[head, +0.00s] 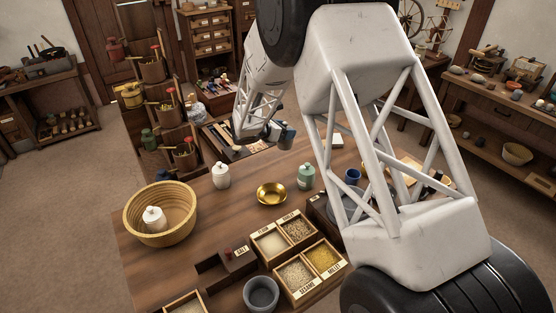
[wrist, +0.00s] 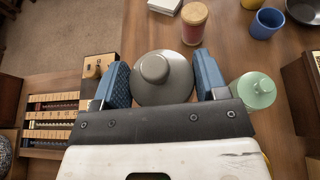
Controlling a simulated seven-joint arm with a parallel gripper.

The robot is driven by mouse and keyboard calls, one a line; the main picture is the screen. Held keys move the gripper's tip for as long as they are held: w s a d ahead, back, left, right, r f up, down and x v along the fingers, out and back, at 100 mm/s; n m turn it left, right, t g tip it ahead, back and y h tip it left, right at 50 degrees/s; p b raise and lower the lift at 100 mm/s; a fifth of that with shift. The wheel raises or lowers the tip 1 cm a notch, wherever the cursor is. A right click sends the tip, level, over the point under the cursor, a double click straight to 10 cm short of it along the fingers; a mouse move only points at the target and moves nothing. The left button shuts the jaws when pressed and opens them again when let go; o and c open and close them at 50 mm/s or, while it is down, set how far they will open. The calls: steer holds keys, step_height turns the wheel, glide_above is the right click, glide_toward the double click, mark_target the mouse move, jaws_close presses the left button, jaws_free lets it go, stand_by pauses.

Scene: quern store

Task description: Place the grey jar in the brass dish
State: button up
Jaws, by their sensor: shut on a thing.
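The grey jar (wrist: 163,80), round with a knobbed lid, sits between the two blue fingers of my gripper (wrist: 166,82) in the wrist view. The fingers are closed against its sides. In the head view my gripper (head: 276,134) is over the far part of the table, and the jar is mostly hidden there by the gripper. I cannot tell whether the jar is clear of the surface. The brass dish (head: 272,194) stands empty on the table, nearer the head camera than the gripper.
A green jar (head: 306,176) stands right of the dish, a white jar (head: 221,175) left. A basket (head: 161,230) holds another white jar. Labelled grain boxes (head: 295,268) and a grey cup (head: 261,293) are in front. A red wooden-lidded jar (wrist: 193,22) and blue cup (wrist: 266,22) stand near the gripper.

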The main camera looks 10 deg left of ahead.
steer(key=s+a+r+n+t+y, duration=0.1)
steer(key=s, duration=1.7)
steer(key=shift+a+n+y, duration=0.2)
steer(key=shift+n+y, duration=0.1)
steer(key=shift+n, duration=0.1)
steer(key=shift+f, duration=0.1)
step_height(320, 180, down, 6)
steer(key=shift+f, duration=0.15)
steer(key=shift+f, duration=1.8)
steer(key=shift+f, duration=0.15)
steer(key=o, duration=1.1)
steer(key=shift+o, duration=0.2)
